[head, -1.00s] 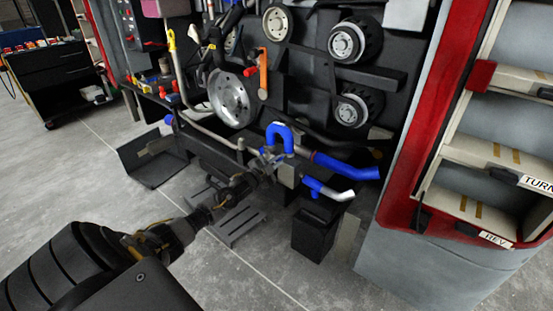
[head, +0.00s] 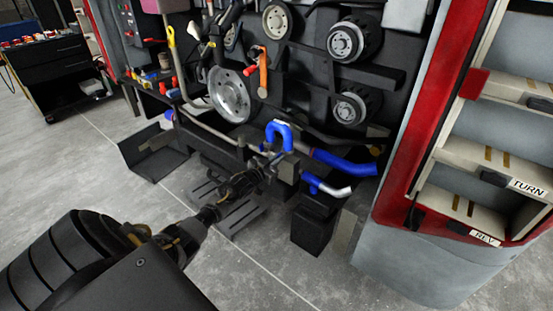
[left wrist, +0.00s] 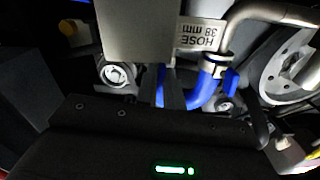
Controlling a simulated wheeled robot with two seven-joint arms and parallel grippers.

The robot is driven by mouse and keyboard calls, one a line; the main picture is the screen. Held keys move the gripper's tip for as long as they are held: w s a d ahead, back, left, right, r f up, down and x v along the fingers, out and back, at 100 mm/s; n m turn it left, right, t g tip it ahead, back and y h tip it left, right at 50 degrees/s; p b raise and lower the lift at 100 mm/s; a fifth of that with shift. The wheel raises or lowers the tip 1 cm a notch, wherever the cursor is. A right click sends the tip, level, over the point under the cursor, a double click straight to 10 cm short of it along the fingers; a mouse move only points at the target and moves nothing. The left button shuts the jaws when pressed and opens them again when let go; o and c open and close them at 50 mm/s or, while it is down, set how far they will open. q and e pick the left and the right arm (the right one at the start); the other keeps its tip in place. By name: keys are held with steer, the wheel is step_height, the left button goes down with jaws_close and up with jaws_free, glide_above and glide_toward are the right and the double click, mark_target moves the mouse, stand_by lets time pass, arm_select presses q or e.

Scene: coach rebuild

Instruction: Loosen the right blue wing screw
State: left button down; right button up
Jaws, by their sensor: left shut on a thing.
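A bent blue hose (head: 280,130) stands at the lower middle of the open engine bay, and it also shows in the left wrist view (left wrist: 202,92). My left gripper (head: 271,158) is at the base of this hose. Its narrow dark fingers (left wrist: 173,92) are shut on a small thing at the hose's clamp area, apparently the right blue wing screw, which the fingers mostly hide. In the left wrist view another blue wing screw (left wrist: 231,81) sits free on a clamp, right of the fingers. My right gripper is not in view.
A larger blue hose (head: 343,164) and a blue pipe with a silver end (head: 328,187) lie close right of my gripper. Pulleys (head: 345,42) are above. A red-edged door panel (head: 420,120) stands right. The grey floor (head: 100,200) is free at left.

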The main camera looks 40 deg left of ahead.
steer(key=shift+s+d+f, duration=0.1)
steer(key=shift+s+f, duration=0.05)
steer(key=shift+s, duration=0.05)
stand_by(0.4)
arm_select(q)
steer(key=c, duration=1.6)
jaws_free()
steer(key=shift+o, duration=0.2)
